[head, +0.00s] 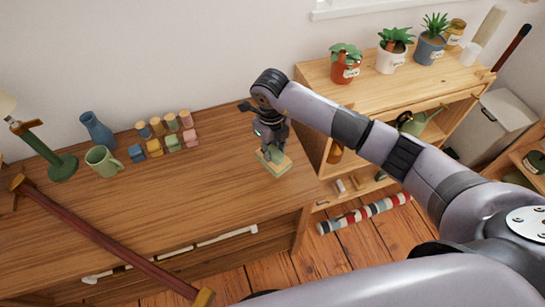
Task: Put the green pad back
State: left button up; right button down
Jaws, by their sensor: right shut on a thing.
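The green pad (273,156) is under my right gripper (270,147), near the right end of the wooden desk. My right gripper points down from above and is shut on the pad. The fingers hide part of it. A pale square wooden block with a light green top (276,168) is right below the fingers on the desk. I cannot tell whether the pad touches this block or is slightly above it. My left gripper is not in view.
Small coloured blocks (173,141), a green mug (103,161), a blue vase (97,129) and a green lamp (61,165) stand on the desk's left. A shelf with potted plants (346,70) is at right. A long brown pole (110,240) crosses the left front. The desk's middle is clear.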

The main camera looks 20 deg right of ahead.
aim_at(273, 160)
notch_tip(273, 160, down, 5)
jog(key=shift+r+p, duration=0.1)
jog(key=shift+p, duration=0.2)
jog(key=shift+f, duration=0.25)
jog(key=shift+f, duration=0.2)
jog(key=c, duration=1.3)
grip_release()
jog(key=shift+r, duration=0.1)
